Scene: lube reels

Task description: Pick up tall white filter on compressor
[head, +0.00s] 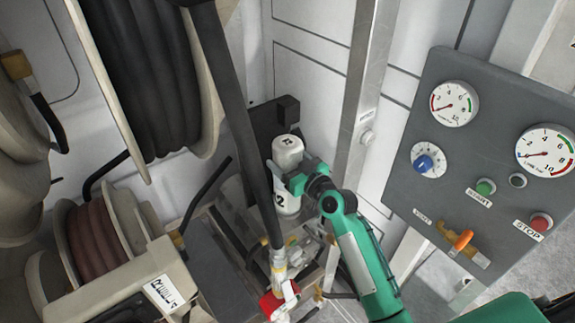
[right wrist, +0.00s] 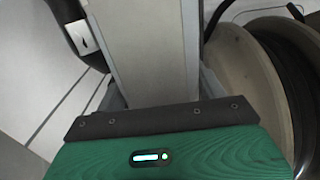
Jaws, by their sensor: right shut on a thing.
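The tall white filter (head: 288,152) stands upright on the compressor, below a dark bracket, near the middle of the head view. My right gripper (head: 287,180) reaches it from the right and is shut around its middle. The filter's top and its lower part show above and below the fingers. In the right wrist view, a pale surface, probably the filter (right wrist: 150,55), fills the space between the fingers of my right gripper (right wrist: 158,85). My left gripper is not in view.
A black hose (head: 240,120) runs down just left of the filter to a red fitting (head: 279,300). Hose reels (head: 100,235) crowd the left. A grey control panel (head: 478,130) with gauges stands at the right. A metal post (head: 357,100) rises behind my right arm.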

